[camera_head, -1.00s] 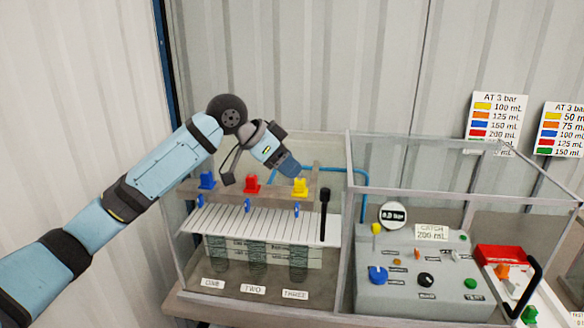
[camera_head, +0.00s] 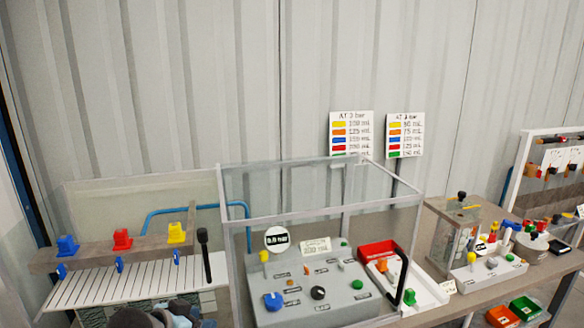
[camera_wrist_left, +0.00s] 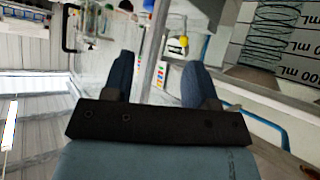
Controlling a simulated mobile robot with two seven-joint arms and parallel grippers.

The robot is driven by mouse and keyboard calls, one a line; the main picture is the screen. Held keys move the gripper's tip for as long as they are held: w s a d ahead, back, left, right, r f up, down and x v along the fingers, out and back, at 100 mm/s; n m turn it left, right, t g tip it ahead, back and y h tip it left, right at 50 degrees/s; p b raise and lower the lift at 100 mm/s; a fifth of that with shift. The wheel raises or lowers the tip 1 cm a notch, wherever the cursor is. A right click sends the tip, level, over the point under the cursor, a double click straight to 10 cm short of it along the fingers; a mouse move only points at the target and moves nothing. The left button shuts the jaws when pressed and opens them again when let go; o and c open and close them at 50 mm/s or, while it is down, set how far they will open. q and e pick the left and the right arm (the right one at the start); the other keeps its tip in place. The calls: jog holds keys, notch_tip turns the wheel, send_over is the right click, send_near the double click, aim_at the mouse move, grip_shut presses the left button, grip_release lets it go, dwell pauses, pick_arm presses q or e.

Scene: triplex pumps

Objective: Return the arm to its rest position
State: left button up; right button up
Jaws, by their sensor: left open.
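My left arm shows only as grey and blue rounded links (camera_head: 160,314) at the bottom left of the head view, in front of the slatted white board. Its fingers cannot be made out there. In the left wrist view my left gripper (camera_wrist_left: 158,78) has its two blue fingers spread wide, with nothing held between them. My right gripper is in neither view.
A pump bench has blue (camera_head: 67,246), red (camera_head: 122,239) and yellow (camera_head: 177,232) valve tops. A clear-walled case (camera_head: 222,225) surrounds a grey control panel (camera_head: 325,305). A red tray (camera_head: 378,250) and more fittings stand to the right. Two colour charts (camera_head: 351,130) stand behind.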

pick_arm(q)
jog(key=s+f+n+t+y, duration=0.1)
jog(key=s+f+n+y, duration=0.1)
jog(key=s+f, duration=0.8)
jog(key=s+f+n+t+y, duration=0.1)
jog(key=s+f, duration=0.9)
jog(key=s, duration=0.7)
jog(key=shift+s+d+n+y+p, duration=0.3)
jog(key=shift+d+n+y+p, duration=0.05)
jog(key=shift+d+n+y, duration=0.1)
jog(key=shift+f, duration=0.1)
